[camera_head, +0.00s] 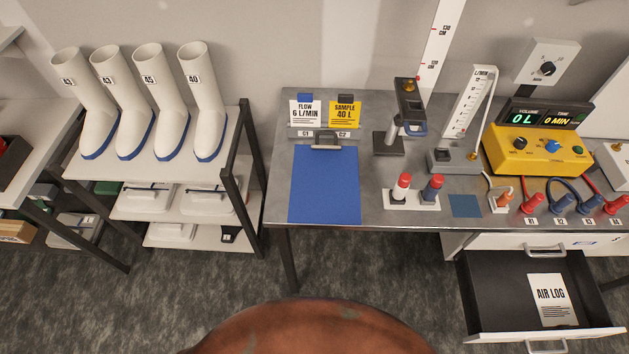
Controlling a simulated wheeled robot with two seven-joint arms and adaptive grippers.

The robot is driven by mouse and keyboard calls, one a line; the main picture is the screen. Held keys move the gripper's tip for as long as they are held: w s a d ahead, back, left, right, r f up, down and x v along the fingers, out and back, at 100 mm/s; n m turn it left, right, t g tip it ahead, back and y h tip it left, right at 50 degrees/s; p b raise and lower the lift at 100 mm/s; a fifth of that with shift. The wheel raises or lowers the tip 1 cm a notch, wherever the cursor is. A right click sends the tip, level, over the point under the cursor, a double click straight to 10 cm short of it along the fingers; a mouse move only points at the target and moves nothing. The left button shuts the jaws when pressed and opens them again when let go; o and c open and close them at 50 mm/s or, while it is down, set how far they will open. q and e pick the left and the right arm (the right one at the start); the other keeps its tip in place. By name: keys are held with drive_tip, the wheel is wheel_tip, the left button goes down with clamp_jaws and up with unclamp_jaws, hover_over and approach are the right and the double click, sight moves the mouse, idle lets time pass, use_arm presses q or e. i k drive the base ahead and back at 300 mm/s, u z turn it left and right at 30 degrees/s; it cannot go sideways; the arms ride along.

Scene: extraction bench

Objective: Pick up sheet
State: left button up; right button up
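A white sheet marked AIR LOG (552,300) lies in the open drawer (481,314) under the right part of the bench. The sheet lies near the right side of the drawer, with its printed face up. The rest of the dark drawer floor looks empty. Neither my left nor my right gripper is in view.
A rack with several white boots (155,100) stands left. Floor shows between rack and drawer.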

sight(556, 308)
drive_tip(key=z, duration=2.25)
drive_tip(key=k, duration=1.3)
drive_tip(key=z, duration=0.65)
drive_tip(key=i, duration=1.4)
drive_tip(key=u, duration=0.85)
drive_tip(key=i, duration=0.6)
drive_tip(key=u, duration=0.75)
